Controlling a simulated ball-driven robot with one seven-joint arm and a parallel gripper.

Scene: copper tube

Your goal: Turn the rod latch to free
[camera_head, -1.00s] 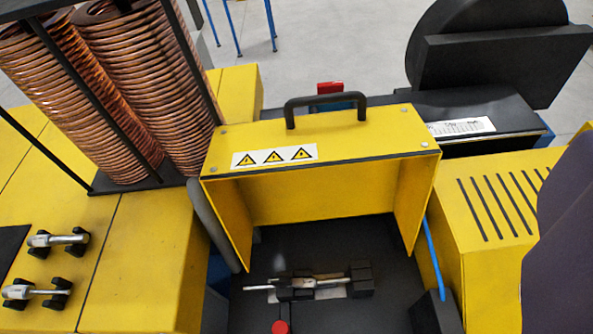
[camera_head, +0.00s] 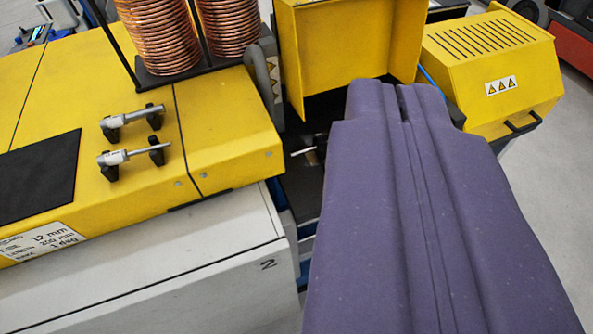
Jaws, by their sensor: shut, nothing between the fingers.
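My gripper (camera_head: 402,96) is the large purple shape filling the lower right, its two fingers together with only a thin slit between them and nothing held. Its tips are in front of the dark bay under the yellow hood (camera_head: 325,50). The end of a thin silver rod (camera_head: 303,151) shows just left of my gripper, with a small tan piece beside it. The rest of the rod and its dark blocks are hidden behind my gripper. I cannot tell whether the gripper touches the rod, or which way the latch is turned.
Two silver tools (camera_head: 130,118) sit on black supports on the yellow deck at left. Copper coils (camera_head: 160,35) stand on a black rack behind. A slotted yellow housing (camera_head: 490,60) with a black handle is at right. A white cabinet (camera_head: 150,270) is at front left.

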